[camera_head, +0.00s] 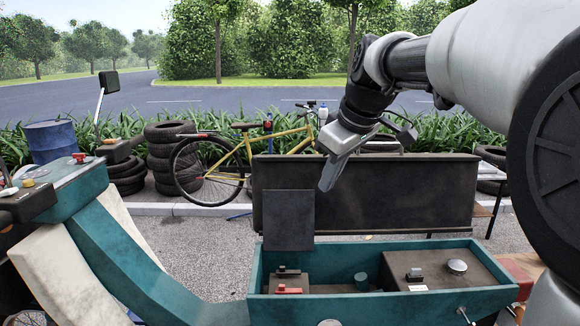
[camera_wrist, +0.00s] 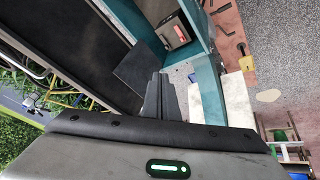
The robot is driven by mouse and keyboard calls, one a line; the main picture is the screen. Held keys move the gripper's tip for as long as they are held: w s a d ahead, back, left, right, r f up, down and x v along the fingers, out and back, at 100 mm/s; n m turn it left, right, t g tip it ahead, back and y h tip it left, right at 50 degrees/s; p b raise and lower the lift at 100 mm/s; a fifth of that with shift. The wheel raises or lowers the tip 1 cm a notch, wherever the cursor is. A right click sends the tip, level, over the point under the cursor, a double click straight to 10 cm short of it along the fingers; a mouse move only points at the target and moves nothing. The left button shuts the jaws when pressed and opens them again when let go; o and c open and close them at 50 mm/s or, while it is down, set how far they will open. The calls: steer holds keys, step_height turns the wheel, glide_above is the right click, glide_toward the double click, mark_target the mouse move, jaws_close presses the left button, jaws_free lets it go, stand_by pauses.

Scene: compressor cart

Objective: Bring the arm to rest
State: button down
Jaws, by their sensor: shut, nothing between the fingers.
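My gripper (camera_head: 328,180) hangs from my arm at the upper right in the head view, its fingers together, pointing down and empty. It is in the air above the teal compressor cart box (camera_head: 400,306), in front of the raised dark lid (camera_head: 420,190). In the wrist view my gripper's fingers (camera_wrist: 158,98) are closed side by side, with nothing between them. Beyond them the wrist view shows the dark lid (camera_wrist: 75,50), a square dark flap (camera_wrist: 138,65) and a box with a red part (camera_wrist: 174,35).
The teal box holds a red switch (camera_head: 288,289) and a brown panel with a round knob (camera_head: 457,266). A teal console (camera_head: 60,190) stands at the left. A yellow bicycle (camera_head: 240,150), stacked tyres (camera_head: 165,150) and a blue barrel (camera_head: 50,140) stand behind. The air left of my gripper is clear.

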steer(key=s+d+f+m, duration=0.2)
steer(key=s+f+m, duration=0.1)
steer(key=s, duration=0.5)
steer(key=s+d+f+m+h+p, duration=0.1)
steer(key=s+d+f+m, duration=0.1)
steer(key=s, duration=0.7)
steer(key=s+d+f+m+h+p, duration=0.1)
steer(key=s+f+m, duration=0.3)
steer(key=s, duration=0.5)
steer(key=shift+d+t, duration=0.3)
steer(key=shift+d, duration=0.15)
